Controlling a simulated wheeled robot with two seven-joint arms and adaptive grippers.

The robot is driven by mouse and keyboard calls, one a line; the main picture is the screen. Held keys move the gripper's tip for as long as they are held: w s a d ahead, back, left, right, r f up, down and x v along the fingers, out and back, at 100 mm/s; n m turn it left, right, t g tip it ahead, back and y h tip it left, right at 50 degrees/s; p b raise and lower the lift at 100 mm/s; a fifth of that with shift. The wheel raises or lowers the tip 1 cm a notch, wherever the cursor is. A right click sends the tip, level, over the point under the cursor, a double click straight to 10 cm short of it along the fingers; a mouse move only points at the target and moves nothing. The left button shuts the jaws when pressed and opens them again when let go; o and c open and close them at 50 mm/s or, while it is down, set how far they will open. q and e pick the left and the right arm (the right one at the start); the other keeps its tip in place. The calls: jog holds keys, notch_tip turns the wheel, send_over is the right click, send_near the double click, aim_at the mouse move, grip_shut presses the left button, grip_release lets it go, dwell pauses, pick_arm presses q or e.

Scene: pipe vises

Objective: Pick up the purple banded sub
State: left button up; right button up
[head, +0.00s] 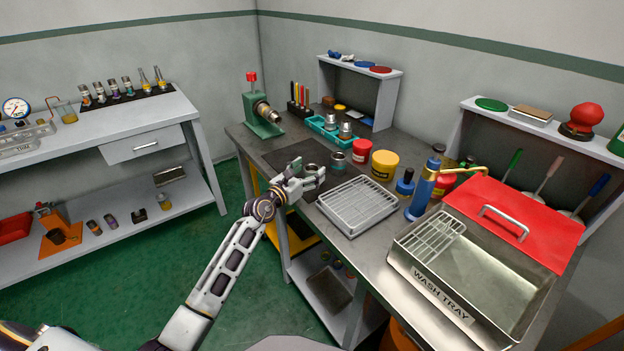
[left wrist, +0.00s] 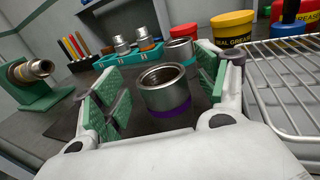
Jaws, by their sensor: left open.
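The purple banded sub (left wrist: 166,92) is a short grey metal cylinder with a purple band round its foot. It stands upright on the bench, open end up, between the fingers of my left gripper (left wrist: 160,95) in the left wrist view. The fingers are open, with a visible gap on the left side; whether the right finger touches it I cannot tell. In the head view my left gripper (head: 304,180) is at the bench's near edge, and the sub (head: 311,169) is partly hidden by the fingers. My right gripper is not in view.
A teal-banded sub (left wrist: 180,52) stands just behind. Beyond it is a teal tray (head: 322,132) with subs. A wire rack (head: 358,205) lies close on the right, with red (head: 361,151) and yellow (head: 384,164) tubs behind. A green vise (head: 262,118) stands at back left.

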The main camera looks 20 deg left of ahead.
pick_arm(q)
jog(key=shift+w+d, duration=0.1)
jog(key=shift+w, duration=0.3)
jog(key=c, duration=1.3)
jog(key=shift+r, duration=0.1)
jog(key=shift+r+p, duration=0.3)
jog(key=shift+r, duration=0.5)
notch_tip(320, 180, up, 8)
jog(key=p, duration=0.2)
jog(key=shift+r, duration=0.15)
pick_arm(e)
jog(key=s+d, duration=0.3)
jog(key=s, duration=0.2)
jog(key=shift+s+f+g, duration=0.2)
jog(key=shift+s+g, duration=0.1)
